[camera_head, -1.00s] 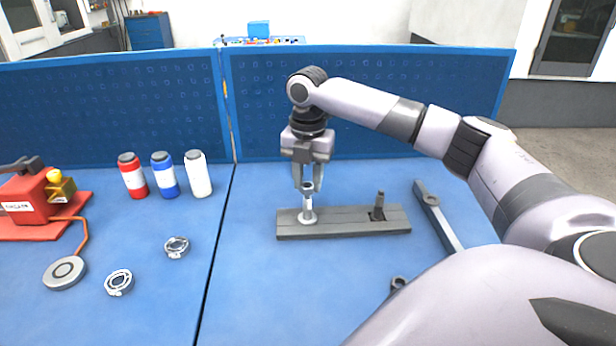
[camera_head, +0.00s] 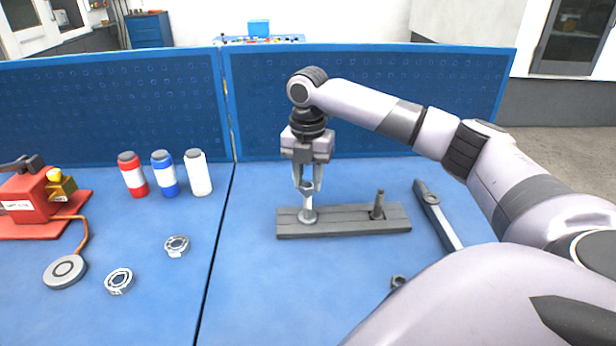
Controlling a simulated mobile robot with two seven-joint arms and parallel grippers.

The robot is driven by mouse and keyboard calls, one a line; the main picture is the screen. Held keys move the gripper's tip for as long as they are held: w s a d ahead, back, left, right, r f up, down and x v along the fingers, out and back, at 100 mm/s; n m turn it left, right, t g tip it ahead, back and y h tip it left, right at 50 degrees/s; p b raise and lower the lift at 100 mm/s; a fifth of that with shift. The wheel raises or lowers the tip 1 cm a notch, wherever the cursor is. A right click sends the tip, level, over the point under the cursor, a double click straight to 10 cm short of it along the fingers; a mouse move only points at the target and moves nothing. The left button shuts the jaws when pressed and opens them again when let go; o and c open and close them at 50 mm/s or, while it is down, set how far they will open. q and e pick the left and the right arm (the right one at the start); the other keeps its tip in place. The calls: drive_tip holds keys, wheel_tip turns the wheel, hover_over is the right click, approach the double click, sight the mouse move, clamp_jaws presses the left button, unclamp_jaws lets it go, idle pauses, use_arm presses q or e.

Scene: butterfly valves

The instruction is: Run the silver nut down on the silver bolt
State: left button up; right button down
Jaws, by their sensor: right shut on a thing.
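The silver bolt (camera_head: 308,210) stands upright at the left end of a grey block (camera_head: 344,225) on the blue table. My right gripper (camera_head: 307,187) points straight down over it, with its fingers shut around the silver nut at the top of the bolt. The nut is mostly hidden between the fingertips, so how it sits on the thread cannot be told. A dark bolt (camera_head: 378,205) stands upright near the right end of the same block. My left gripper is not in view.
A grey wrench-like bar (camera_head: 437,213) lies right of the block. Two metal rings (camera_head: 118,281) (camera_head: 176,246), a red, a blue and a white bottle (camera_head: 198,173), and a red device (camera_head: 32,200) with a round pedal (camera_head: 65,271) are at left. A blue pegboard (camera_head: 380,100) stands behind.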

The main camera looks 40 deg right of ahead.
drive_tip(key=shift+f, duration=0.75)
idle(1.3)
drive_tip(key=m, duration=0.7)
drive_tip(key=shift+s+a, duration=0.1)
drive_tip(key=m, duration=0.6)
drive_tip(key=shift+s+m, duration=0.1)
drive_tip(key=shift+m, duration=0.3)
drive_tip(key=m, duration=0.5)
drive_tip(key=shift+a+m, duration=0.1)
drive_tip(key=shift+m, duration=0.2)
drive_tip(key=m, duration=0.4)
drive_tip(key=shift+s+m, duration=0.1)
drive_tip(key=shift+m, duration=0.2)
